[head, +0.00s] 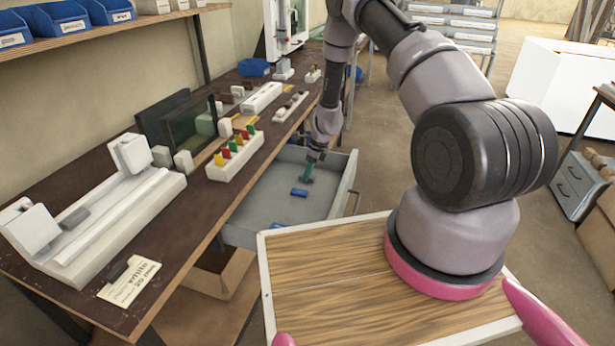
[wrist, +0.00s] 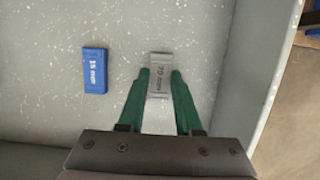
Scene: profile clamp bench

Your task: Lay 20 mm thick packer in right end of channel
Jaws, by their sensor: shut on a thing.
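My gripper (head: 308,178) is down inside the open drawer. In the wrist view its green fingers (wrist: 160,88) are shut on a grey packer (wrist: 159,75), one finger on each side. The packer's label looks like 20 mm, though its first digit is hard to read. The packer is over the drawer floor; I cannot tell whether it touches it. The white clamp fixture with the long channel (head: 118,222) stands on the bench at left, an end block at each end. A small grey block (head: 74,217) sits near its left end. The right end of the channel looks empty.
A blue block marked 15 mm (wrist: 95,71) lies left of my gripper in the drawer (head: 262,208). A card (head: 130,281) reading 20 mm lies before the fixture.

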